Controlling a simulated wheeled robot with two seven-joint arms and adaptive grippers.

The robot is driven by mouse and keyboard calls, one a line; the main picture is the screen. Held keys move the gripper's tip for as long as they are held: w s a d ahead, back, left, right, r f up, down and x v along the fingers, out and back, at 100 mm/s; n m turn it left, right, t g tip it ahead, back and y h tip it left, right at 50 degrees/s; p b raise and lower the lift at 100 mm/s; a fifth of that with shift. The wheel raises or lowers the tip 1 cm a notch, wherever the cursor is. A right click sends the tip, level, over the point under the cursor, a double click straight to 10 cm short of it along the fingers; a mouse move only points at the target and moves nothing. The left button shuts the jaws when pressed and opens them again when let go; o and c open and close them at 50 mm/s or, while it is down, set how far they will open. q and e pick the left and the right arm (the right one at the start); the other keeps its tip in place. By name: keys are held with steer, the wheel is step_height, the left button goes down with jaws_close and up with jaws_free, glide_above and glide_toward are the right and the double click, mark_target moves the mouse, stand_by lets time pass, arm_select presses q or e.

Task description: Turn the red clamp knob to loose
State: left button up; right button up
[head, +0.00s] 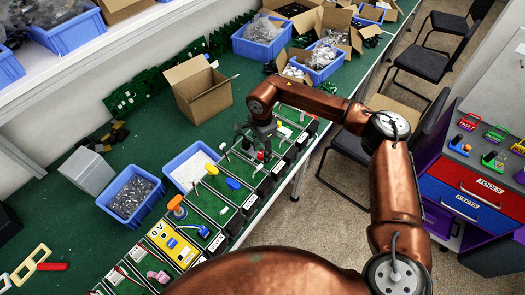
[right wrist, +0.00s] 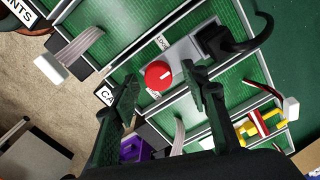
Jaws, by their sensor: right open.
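The red clamp knob (right wrist: 159,75) is round, with a short white mark on its face. It sits on a grey bar (right wrist: 183,52) over a green board, near a label reading LOOSE (right wrist: 162,43). In the right wrist view, my right gripper (right wrist: 161,78) is open, with one dark finger on each side of the knob and visible gaps to it. In the head view, my right gripper (head: 262,138) is over the row of boards, and the red knob (head: 261,156) shows just below it. My left gripper is not in view.
A black cabled part (right wrist: 215,42) lies close to the right finger. Several green boards with plugs and knobs line the bench edge. A blue bin (head: 190,168) and an open cardboard box (head: 198,90) stand behind. Bare green bench (head: 60,215) lies at left.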

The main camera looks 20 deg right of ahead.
mark_target(262, 154)
step_height(262, 154, up, 12)
stand_by(0.6)
stand_by(0.4)
